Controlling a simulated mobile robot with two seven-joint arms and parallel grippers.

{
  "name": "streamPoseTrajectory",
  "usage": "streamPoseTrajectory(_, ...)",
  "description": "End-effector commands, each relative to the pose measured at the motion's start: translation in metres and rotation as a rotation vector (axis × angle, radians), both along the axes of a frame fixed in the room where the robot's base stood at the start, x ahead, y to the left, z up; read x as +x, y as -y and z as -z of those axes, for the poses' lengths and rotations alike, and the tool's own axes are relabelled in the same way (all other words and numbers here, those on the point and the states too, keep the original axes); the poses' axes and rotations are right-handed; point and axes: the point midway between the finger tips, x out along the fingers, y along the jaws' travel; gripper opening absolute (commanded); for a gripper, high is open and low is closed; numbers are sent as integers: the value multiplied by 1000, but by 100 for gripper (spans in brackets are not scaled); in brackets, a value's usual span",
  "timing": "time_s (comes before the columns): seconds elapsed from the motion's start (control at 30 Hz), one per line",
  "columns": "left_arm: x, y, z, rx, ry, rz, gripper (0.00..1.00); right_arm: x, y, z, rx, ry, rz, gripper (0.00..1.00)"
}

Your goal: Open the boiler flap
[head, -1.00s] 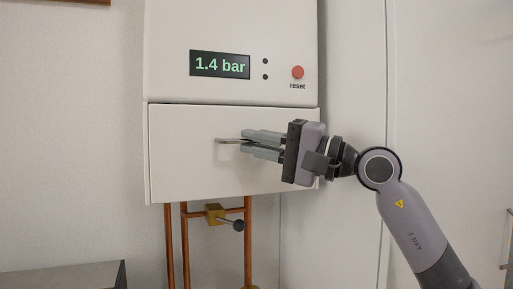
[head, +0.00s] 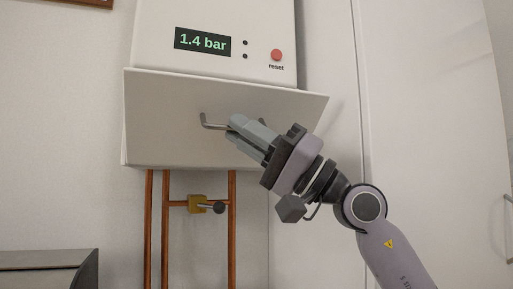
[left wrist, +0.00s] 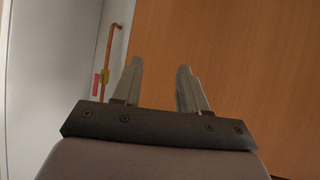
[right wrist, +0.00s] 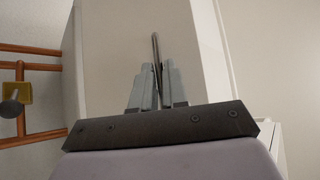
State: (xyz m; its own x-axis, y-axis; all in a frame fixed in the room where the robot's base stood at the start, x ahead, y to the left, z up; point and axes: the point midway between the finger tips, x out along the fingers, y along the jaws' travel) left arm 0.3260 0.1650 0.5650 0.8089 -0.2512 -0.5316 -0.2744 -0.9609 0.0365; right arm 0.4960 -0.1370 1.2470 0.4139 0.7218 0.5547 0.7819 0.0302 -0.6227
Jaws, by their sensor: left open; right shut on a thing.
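The boiler flap (head: 165,135) is the white panel under the display on the boiler. Its top edge is tipped outward, away from the boiler body, and its right corner sticks out past the boiler's side. A thin metal bar handle (head: 208,124) sits on the flap's face. My right gripper (head: 235,124) is shut on this handle; the fingers hide part of it. In the right wrist view the handle (right wrist: 155,50) runs between the closed fingers. My left gripper (left wrist: 160,65) is open and empty in the left wrist view, and out of the head view.
The boiler body (head: 215,15) carries a pressure display (head: 203,41) and a red reset button (head: 276,55). Copper pipes (head: 232,230) and a yellow valve (head: 197,204) are below the flap. A grey box (head: 50,270) stands lower left. A wooden surface (left wrist: 235,70) is behind my left gripper.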

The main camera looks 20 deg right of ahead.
Motion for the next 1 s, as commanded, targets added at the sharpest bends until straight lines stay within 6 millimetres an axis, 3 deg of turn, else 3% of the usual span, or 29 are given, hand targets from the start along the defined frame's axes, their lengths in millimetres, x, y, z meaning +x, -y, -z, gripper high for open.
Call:
streamPoseTrajectory(0.1, 4, 8, 2, -4, 31, 22, 43, -1, -6, 18, -4, -1, 3, 0)
streamPoseTrajectory(0.5, 13, 33, -1, -86, 76, 64, 43, -1, -9, 53, -4, -9, 6, 0)
streamPoseTrajectory(1.0, 18, 47, 1, -179, 73, 81, 43, 3, -9, 71, -8, -17, 8, 0)
